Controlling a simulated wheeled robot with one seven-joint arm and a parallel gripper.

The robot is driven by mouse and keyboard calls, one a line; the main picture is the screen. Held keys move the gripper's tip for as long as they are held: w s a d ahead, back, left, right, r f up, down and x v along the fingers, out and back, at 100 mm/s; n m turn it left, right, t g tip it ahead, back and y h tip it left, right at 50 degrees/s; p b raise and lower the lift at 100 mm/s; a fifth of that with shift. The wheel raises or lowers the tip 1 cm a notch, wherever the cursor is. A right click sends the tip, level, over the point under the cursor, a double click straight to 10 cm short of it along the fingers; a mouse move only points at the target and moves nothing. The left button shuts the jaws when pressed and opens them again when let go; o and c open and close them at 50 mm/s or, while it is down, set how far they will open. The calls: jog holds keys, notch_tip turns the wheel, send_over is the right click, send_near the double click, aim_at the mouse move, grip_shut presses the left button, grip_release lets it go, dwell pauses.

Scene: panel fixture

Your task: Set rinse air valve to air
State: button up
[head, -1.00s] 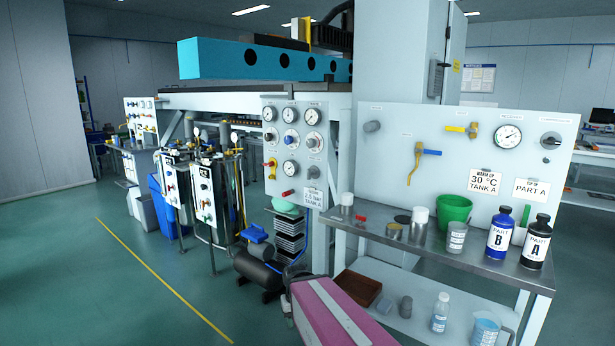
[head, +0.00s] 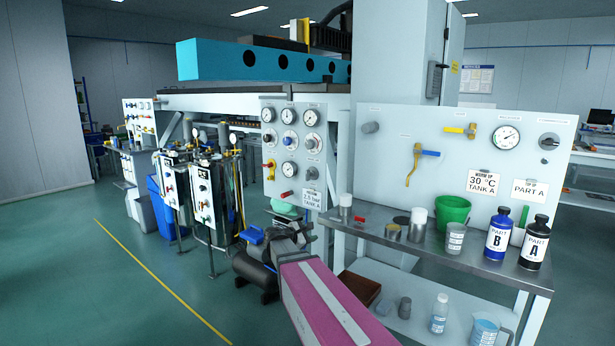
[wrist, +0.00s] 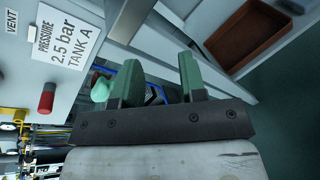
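A yellow and red valve (head: 269,168) sits on the gauge panel (head: 276,190). The labels are too small to read, so I cannot tell which is the rinse air valve. My gripper, at the end of my pink arm, is low in front of the gauge panel. In the wrist view my gripper (wrist: 161,65) has its green fingers apart with nothing between them.
A steel bench (head: 385,240) holds a green bucket (head: 453,212), cans, and bottles B (head: 498,238) and A (head: 535,245). In the wrist view, a red knob (wrist: 46,100) and a "2.5 bar Tank A" sign (wrist: 64,42) are left of my gripper. Open floor lies left.

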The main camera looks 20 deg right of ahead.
aim_at(307, 174)
jog(key=w+a+r+n+t+h, duration=0.25)
jog(key=w+r+n, duration=0.25)
jog(key=r, duration=0.3)
jog(key=w+a+r+n+t+h, duration=0.2)
jog(key=w+r+n+t, duration=0.25)
jog(key=r, duration=0.25)
jog(key=x, duration=1)
jog(key=shift+w+d+r, duration=0.1)
jog(key=shift+d+r, duration=0.1)
jog(key=shift+d, duration=0.05)
grip_shut()
